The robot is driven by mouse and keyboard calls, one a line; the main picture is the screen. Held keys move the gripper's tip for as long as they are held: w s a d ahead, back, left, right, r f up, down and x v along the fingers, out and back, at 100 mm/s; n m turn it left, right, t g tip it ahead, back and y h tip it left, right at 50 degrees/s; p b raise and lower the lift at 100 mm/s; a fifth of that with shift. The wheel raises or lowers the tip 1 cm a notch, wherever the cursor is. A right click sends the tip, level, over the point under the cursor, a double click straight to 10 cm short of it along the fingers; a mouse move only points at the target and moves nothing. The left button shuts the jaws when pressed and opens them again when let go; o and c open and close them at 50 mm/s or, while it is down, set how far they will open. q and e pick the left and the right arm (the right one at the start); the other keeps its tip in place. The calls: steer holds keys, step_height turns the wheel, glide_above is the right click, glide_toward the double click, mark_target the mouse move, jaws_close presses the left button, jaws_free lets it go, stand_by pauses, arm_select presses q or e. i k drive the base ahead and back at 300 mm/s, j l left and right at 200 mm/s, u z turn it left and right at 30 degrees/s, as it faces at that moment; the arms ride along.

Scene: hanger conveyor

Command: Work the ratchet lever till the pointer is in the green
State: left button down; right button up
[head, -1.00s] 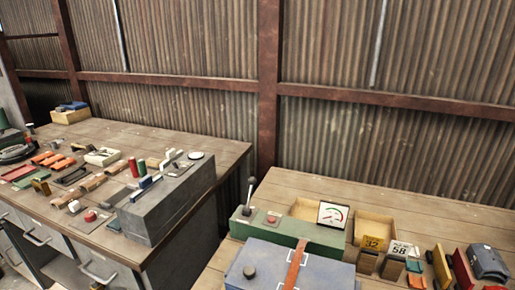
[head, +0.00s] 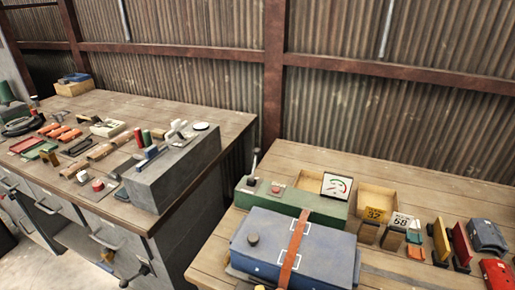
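A green box (head: 318,208) stands on the right-hand bench against the blue case. A thin lever (head: 255,163) rises upright from its left end, out of a dark base. A red button (head: 276,189) sits on its top. A square white gauge (head: 336,186) stands at its right end, with a coloured arc that includes green and red. The pointer is too small to read against the arc. Neither of my grippers shows in this view.
A blue case (head: 330,262) with an orange strap (head: 293,254) lies in front of the green box. Wooden trays (head: 378,198), number cards (head: 401,221) and coloured parts (head: 461,243) lie to the right. A grey block (head: 177,170) stands on the left bench, with a gap between benches.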

mark_target(251, 181)
steer(key=z, duration=0.6)
steer(key=j+z, duration=0.2)
steer(key=z, duration=0.2)
steer(key=k+j+z, duration=0.15)
steer(key=z, duration=0.25)
steer(key=k+j+z, duration=0.1)
steer(key=z, duration=0.3)
steer(key=k+j+z, duration=0.55)
steer(key=k+j, duration=0.2)
steer(key=k, duration=0.15)
steer(key=k+j, duration=0.2)
steer(key=k, duration=0.1)
